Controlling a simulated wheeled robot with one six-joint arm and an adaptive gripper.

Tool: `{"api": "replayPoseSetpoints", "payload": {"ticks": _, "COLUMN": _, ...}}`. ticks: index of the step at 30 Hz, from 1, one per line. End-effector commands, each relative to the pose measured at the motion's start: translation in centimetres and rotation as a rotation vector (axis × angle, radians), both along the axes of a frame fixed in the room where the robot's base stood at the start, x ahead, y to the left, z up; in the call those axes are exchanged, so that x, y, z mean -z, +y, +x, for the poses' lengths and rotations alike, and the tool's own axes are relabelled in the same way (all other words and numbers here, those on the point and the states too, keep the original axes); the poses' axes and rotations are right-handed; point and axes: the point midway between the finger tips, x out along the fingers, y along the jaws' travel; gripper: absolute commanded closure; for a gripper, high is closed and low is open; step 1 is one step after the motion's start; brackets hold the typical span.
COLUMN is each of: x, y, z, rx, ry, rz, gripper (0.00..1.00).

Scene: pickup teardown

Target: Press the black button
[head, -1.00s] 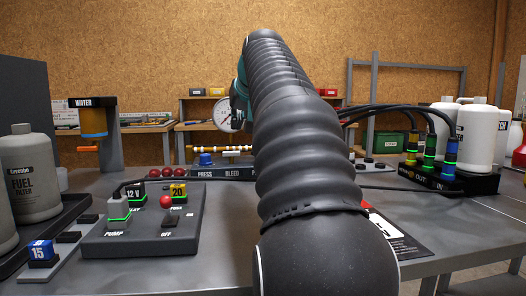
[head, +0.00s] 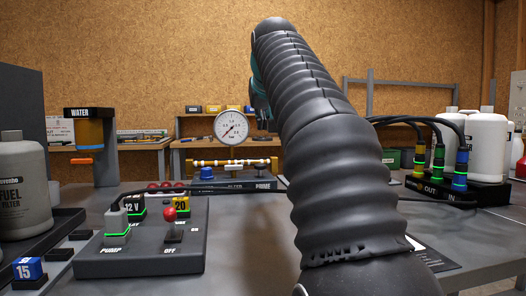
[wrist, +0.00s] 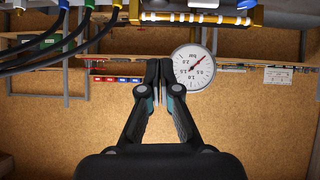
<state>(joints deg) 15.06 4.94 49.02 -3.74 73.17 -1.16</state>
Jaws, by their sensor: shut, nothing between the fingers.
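I cannot make out a clear black button in either view. A low bench unit (head: 232,187) with a blue knob (head: 207,173) and a white-and-gold rail (head: 235,163) stands at the back middle. Its right end is close to my arm, which hides what lies behind it. The rail also shows at the top of the upside-down wrist view (wrist: 200,18). My gripper (wrist: 160,64) is shut and empty, in front of the cork wall and beside the round gauge (wrist: 193,67). In the head view the gripper itself is mostly hidden behind my arm.
A dark pump panel (head: 190,255) with a red-ball lever (head: 170,214) lies at the front left. A fuel bottle (head: 20,190) and a water stand (head: 104,150) are left. A hose block (head: 460,193) and white bottles (head: 486,140) stand right. The bench middle is clear.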

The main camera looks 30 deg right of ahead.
Motion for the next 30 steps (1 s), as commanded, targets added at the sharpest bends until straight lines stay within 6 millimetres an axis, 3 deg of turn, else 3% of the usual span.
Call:
{"api": "replayPoseSetpoints", "payload": {"ticks": 5, "x": 1.2, "y": -0.5, "z": 1.3, "rx": 0.002, "ry": 0.003, "rz": 0.001, "gripper": 1.00}}
{"api": "replayPoseSetpoints", "payload": {"ticks": 19, "x": 6.4, "y": -2.8, "z": 7.7, "rx": 0.001, "ry": 0.004, "rz": 0.002, "gripper": 1.00}}
{"api": "replayPoseSetpoints", "payload": {"ticks": 24, "x": 8.8, "y": -3.0, "z": 7.7, "rx": 0.001, "ry": 0.001, "rz": 0.001, "gripper": 1.00}}
{"api": "replayPoseSetpoints", "payload": {"ticks": 30, "x": 9.9, "y": -3.1, "z": 7.8, "rx": 0.001, "ry": 0.001, "rz": 0.001, "gripper": 1.00}}
